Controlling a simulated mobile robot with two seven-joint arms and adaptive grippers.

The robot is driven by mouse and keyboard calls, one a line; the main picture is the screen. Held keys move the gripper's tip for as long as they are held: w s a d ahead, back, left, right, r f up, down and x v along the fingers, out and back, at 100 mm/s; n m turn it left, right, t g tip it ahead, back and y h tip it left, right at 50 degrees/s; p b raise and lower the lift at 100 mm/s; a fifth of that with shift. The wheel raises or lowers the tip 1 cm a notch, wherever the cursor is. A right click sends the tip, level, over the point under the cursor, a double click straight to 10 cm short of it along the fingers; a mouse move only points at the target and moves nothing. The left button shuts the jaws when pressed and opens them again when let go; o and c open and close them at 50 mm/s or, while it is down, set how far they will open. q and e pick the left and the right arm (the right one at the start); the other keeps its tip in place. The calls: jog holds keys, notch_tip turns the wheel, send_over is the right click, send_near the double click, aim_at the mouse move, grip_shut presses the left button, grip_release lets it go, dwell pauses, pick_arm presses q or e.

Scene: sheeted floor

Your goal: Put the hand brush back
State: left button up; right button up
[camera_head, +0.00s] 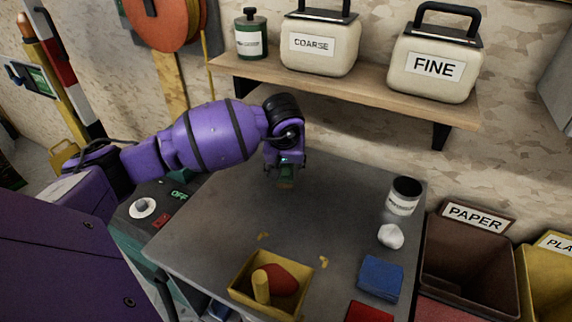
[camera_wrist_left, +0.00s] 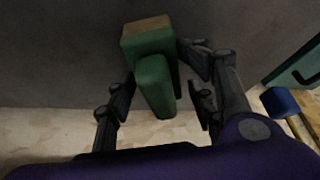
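The hand brush (camera_head: 286,177) is green with a brown bristle end. It shows at my left gripper, over the back part of the grey worktop (camera_head: 215,225). In the left wrist view, the brush (camera_wrist_left: 153,80) lies between the fingers of my left gripper (camera_wrist_left: 158,75), with its fingertips against the sides of the green block. In the head view, my left gripper (camera_head: 286,160) points down and largely hides the brush. Whether the bristles touch the worktop is unclear. My right gripper is out of view.
A yellow tray (camera_head: 243,293) holds a red piece and a yellow cylinder. A labelled can (camera_head: 403,195), white lump (camera_head: 391,236) and blue block (camera_head: 381,278) stand at the right. Overhead, a wooden shelf (camera_head: 345,93) bears containers. The worktop's middle is mostly clear.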

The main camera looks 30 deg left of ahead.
pick_arm(q)
jog(key=shift+s+f, duration=0.2)
jog(key=shift+f, duration=0.45)
jog(key=shift+d+r, duration=0.1)
jog(key=shift+r, duration=0.05)
jog(key=shift+r, duration=0.15)
notch_tip(320, 180, up, 2)
jog(key=shift+r+p, duration=0.1)
jog(key=shift+p, duration=0.35)
jog(key=v, duration=1.1)
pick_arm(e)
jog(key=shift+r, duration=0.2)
pick_arm(q)
jog(key=shift+r, duration=0.1)
